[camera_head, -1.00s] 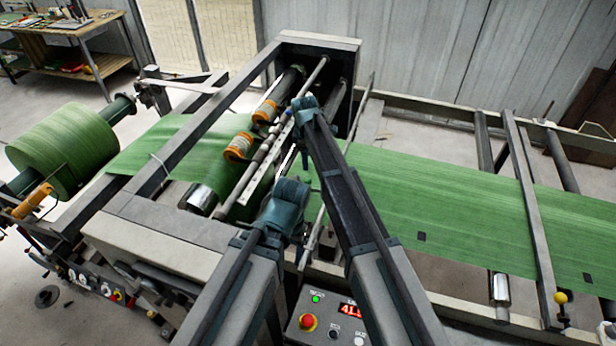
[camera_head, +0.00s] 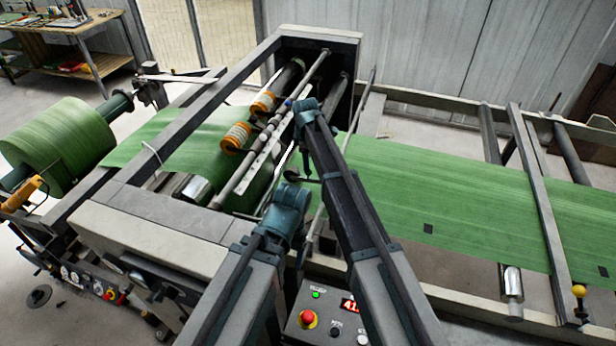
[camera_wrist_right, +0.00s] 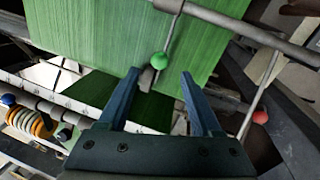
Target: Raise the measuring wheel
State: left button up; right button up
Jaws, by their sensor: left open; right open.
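A rod with a green ball knob (camera_wrist_right: 160,61) stands over the green web in the right wrist view. My right gripper (camera_wrist_right: 159,76) is open, with its two fingers either side of the knob's rod and apart from it. In the head view my right gripper (camera_head: 303,108) hangs over the roller section, its fingertips hidden. My left gripper (camera_head: 290,196) is lower, near the machine's near side; its fingers are hard to make out. I cannot tell for certain which part is the measuring wheel. Orange-and-white ringed wheels (camera_head: 236,138) sit on the rollers; one also shows in the wrist view (camera_wrist_right: 42,124).
The green web (camera_head: 450,215) runs right from the roll (camera_head: 58,145). A red ball knob (camera_wrist_right: 260,117) stands right of my right gripper. Frame bars (camera_head: 540,200) cross the web. A control box with a red button (camera_head: 307,319) is below my arms.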

jog(key=f+b, duration=0.1)
jog(key=f, duration=0.1)
jog(key=f+b, duration=0.2)
jog(key=w+f+b, duration=0.1)
jog(key=f+b, duration=0.1)
jog(key=shift+d, duration=0.1)
grip_shut()
dwell(1.3)
